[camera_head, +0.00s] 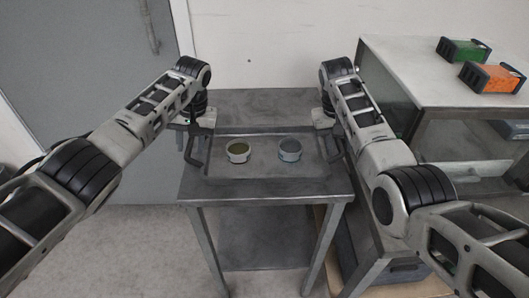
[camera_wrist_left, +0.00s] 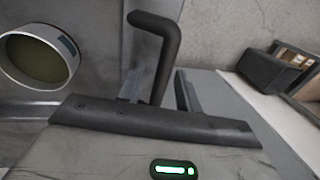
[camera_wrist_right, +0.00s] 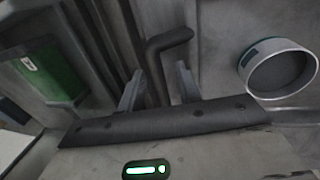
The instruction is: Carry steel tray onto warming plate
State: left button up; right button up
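The steel tray (camera_head: 265,170) is a wide, flat grey rectangle with a dark upright handle at each short side. It appears level over the steel table, and I cannot tell whether it touches the top. My left gripper (camera_head: 193,133) is at the left handle; in the left wrist view its fingers (camera_wrist_left: 158,92) stand close on both sides of the dark bar (camera_wrist_left: 166,50). My right gripper (camera_head: 328,132) is at the right handle; in the right wrist view its fingers (camera_wrist_right: 158,92) flank that bar (camera_wrist_right: 158,55). I cannot make out the warming plate for certain.
A white-rimmed bowl with olive contents (camera_head: 238,151) and a grey-blue bowl (camera_head: 289,150) stand on the tray. The steel table (camera_head: 250,104) has bare room behind it. A white-topped cabinet (camera_head: 415,75) at right carries a green box (camera_head: 461,50) and an orange box (camera_head: 491,77).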

pick_arm(q)
grip_shut()
pick_arm(e)
grip_shut()
pick_arm(q)
jog(key=shift+r, duration=0.1)
pick_arm(e)
jog(key=shift+r, duration=0.15)
